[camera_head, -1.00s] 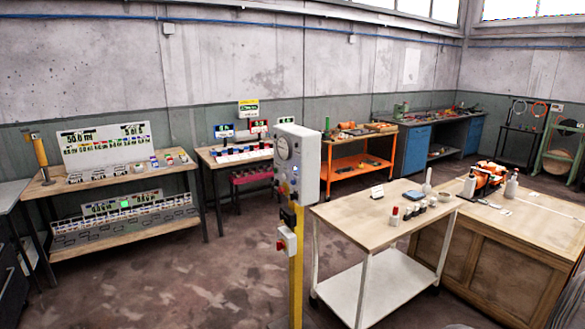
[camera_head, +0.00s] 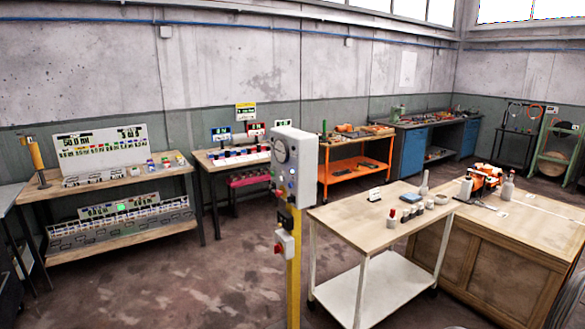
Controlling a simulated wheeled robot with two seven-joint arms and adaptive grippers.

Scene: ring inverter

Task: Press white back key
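A grey control box (camera_head: 294,166) stands on a yellow post (camera_head: 293,275) near the middle of the view. Its front has a round dial (camera_head: 281,150) and small buttons or lamps, one of them blue. A smaller box with a red knob (camera_head: 279,248) is fixed lower on the post. The box's front is seen at an angle, and its keys are too small to tell apart, so I cannot make out a white back key. Neither of my grippers is in view.
A white-legged trolley (camera_head: 350,228) with small jars stands right of the post, beside a wooden cabinet (camera_head: 500,245). A wooden bench (camera_head: 75,187) with display boards stands at the left. An orange workbench (camera_head: 352,160) stands behind. The floor (camera_head: 200,275) left of the post is clear.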

